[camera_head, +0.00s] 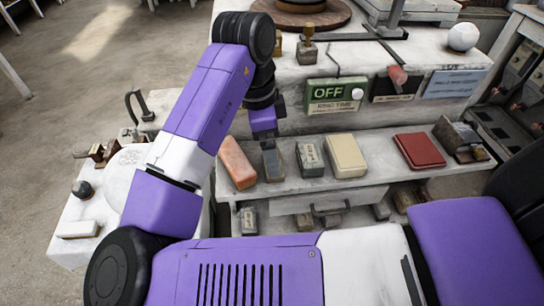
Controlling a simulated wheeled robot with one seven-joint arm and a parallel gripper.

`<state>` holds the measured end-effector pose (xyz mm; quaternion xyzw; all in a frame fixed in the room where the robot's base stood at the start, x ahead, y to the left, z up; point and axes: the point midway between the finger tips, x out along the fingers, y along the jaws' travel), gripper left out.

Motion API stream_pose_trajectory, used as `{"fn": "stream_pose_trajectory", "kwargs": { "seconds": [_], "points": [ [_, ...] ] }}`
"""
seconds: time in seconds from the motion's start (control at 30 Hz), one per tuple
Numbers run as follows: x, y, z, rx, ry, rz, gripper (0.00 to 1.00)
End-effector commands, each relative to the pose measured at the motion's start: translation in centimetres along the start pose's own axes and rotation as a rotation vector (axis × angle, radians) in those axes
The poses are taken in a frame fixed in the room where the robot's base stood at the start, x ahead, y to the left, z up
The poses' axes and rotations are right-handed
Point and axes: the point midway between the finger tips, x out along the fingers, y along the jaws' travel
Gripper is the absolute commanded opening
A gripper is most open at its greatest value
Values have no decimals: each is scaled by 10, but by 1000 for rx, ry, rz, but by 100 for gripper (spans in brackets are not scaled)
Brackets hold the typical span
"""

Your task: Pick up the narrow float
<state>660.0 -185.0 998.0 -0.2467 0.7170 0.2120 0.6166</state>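Several block-like items lie in a row on the shelf below the workbench front. The narrow float is probably the slim dark grey piece (272,162), between an orange block (237,163) and a grey-green block (310,160); I cannot be sure which piece it is. My arm reaches up from the lower left and bends down at its wrist. My gripper (268,131) hangs just above and behind the far end of the slim grey piece, apparently not touching it. Its fingers are too small and hidden to show whether they are open.
A cream block (345,155) and a red block (419,150) lie farther right on the shelf (380,165). The bench front above carries a green OFF sign (335,94). A white ball (463,37) sits on the bench top. A cluttered side table stands at left.

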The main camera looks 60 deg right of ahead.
Motion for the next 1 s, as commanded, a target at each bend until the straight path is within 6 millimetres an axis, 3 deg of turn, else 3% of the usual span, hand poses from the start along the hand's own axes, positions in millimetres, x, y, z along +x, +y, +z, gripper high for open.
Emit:
{"fn": "stream_pose_trajectory", "kwargs": {
  "seconds": [0.2,0.5,0.87,1.0],
  "points": [
    [29,0,-2,0,1,1,100],
    [34,0,-2,1,-1,0,100],
    [34,0,-2,0,-1,0,31],
    [33,0,-2,0,-1,-1,30]
  ]
}}
